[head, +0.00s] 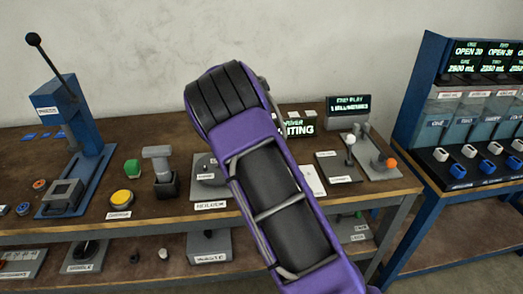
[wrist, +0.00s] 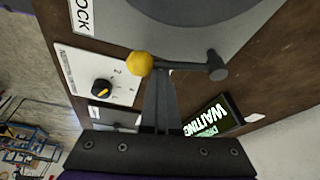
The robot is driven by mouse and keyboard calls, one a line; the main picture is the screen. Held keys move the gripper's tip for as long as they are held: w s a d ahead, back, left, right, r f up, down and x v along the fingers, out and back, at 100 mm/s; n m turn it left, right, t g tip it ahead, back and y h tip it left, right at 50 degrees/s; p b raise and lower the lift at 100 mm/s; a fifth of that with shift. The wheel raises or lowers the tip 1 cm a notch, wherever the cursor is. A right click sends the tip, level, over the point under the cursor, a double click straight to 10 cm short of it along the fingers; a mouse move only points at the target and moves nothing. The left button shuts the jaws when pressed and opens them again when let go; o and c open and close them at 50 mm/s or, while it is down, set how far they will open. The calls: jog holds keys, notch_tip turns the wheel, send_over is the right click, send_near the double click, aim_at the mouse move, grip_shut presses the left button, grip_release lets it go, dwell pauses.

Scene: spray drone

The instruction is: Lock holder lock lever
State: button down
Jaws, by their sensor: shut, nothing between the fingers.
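In the wrist view, the lock lever is a dark rod with a yellow ball knob (wrist: 139,63) at its left end and a grey pivot end (wrist: 216,68) at its right. It lies beside the large grey round holder (wrist: 205,22). A white label (wrist: 82,16) reading "LOCK" is at the upper left. My gripper (wrist: 161,74) is shut and empty, its fingertips at the rod just right of the knob. I cannot tell whether they touch it.
A white dial panel (wrist: 100,76) with a black knob lies left of the lever. A display (wrist: 213,118) reading "WAITING" stands at the right. On the bench are a blue press (head: 78,135), a yellow button (head: 121,198) and a joystick-like lever (head: 349,148).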

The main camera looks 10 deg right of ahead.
jog(key=shift+s+a+f, duration=0.1)
jog(key=shift+a, duration=0.15)
dwell(0.3)
jog(key=shift+d, duration=0.1)
jog(key=d, duration=0.2)
jog(key=d+r, duration=0.1)
jog(key=shift+w+d, duration=0.35)
jog(key=shift+d, duration=0.05)
jog(key=w+v, duration=0.1)
jog(key=v, duration=0.9)
jog(key=shift+s+p, duration=0.3)
jog(key=shift+p, duration=0.05)
